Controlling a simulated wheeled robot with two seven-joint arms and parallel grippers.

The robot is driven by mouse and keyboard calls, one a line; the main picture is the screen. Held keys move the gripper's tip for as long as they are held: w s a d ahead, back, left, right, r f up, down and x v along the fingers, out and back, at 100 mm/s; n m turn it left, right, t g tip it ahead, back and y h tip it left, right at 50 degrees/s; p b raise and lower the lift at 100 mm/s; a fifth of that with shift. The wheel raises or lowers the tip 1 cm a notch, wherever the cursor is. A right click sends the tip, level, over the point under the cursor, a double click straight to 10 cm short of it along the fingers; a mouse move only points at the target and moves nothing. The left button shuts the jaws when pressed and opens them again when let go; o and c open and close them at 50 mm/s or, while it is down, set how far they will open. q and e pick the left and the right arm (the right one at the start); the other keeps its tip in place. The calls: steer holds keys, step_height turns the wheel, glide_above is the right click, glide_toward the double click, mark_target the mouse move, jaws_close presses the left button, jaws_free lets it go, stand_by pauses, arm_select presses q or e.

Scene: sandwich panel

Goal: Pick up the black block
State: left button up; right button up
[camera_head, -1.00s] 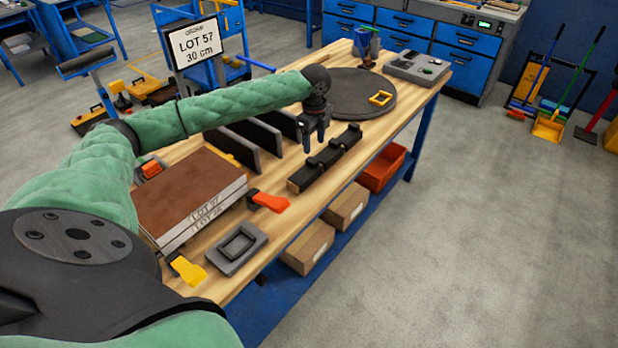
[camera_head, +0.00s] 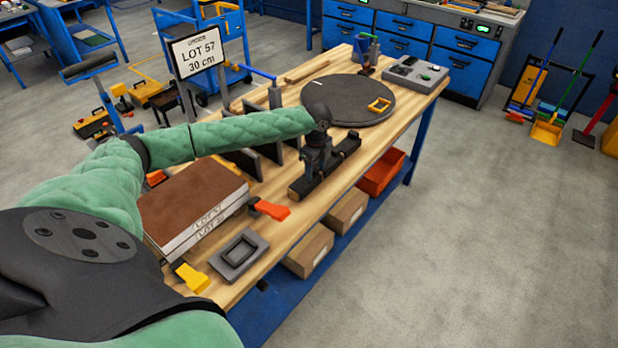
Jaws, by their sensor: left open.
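A long dark rack (camera_head: 299,187) lies on the wooden table near its right edge. Raised black parts stand along it, and a black block (camera_head: 348,141) shows at its far end. My left gripper (camera_head: 315,172) points down over the middle of the rack, with its fingers low at the raised parts. It is open. The fingertips blend with the dark rack, so I cannot tell whether they touch a block or which one lies between them. My right gripper is not in view.
Dark upright panels (camera_head: 268,150) stand left of the gripper. A brown-topped stack (camera_head: 190,200), an orange clamp (camera_head: 270,209) and a grey tray (camera_head: 240,255) are nearer. A round dark turntable (camera_head: 345,98) lies beyond. An orange bin (camera_head: 380,172) and cardboard boxes (camera_head: 310,252) sit below the table edge.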

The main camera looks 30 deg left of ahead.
arm_select(q)
steer(key=shift+f, duration=0.15)
steer(key=c, duration=1.1)
steer(key=shift+r, duration=0.2)
